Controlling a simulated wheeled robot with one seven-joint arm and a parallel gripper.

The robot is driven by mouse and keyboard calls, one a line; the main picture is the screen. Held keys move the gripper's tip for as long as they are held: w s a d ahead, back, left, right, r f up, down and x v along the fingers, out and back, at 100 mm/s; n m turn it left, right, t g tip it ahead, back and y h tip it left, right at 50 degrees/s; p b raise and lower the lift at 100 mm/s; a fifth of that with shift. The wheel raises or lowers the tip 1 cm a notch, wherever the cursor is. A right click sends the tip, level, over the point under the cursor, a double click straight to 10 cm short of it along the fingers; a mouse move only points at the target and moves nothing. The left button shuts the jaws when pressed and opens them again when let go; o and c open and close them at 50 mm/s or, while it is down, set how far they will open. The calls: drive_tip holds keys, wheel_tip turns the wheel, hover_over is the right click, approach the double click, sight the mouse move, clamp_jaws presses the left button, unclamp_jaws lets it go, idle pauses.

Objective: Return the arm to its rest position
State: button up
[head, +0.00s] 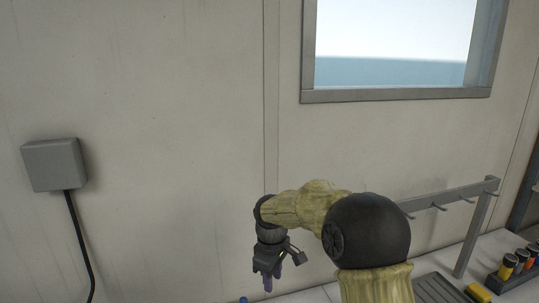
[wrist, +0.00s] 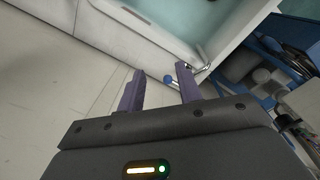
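My gripper (head: 268,278) hangs fingers down from my bent arm, left of the arm's dark round joint, in the lower middle of the head view. In the wrist view, the two purple fingers of my gripper (wrist: 160,88) stand apart with a clear gap. Nothing is held between them. A small blue round-ended part (wrist: 169,79) shows beyond the gap, and I cannot tell what it belongs to. A bit of blue (head: 243,299) also shows at the bottom edge of the head view.
A grey rail with hooks (head: 450,198) stands on the counter at right. Near it are a tray of dark and orange cylinders (head: 512,268), a yellow block (head: 479,293) and a grooved grey mat (head: 440,290). A grey wall box (head: 54,165) with a cable is at left. The wall between is bare.

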drive_tip(key=s+d+f+m+t, duration=0.1)
drive_tip(key=s+d+m, duration=0.5)
drive_tip(key=s, duration=0.4)
drive_tip(key=s+d+f+m+t, duration=0.1)
drive_tip(key=s+d+f+m, duration=0.1)
drive_tip(key=s+d+m, duration=0.4)
drive_tip(key=s+d, duration=0.2)
drive_tip(key=s, duration=0.2)
drive_tip(key=shift+s+d, duration=0.2)
drive_tip(key=shift+s, duration=0.05)
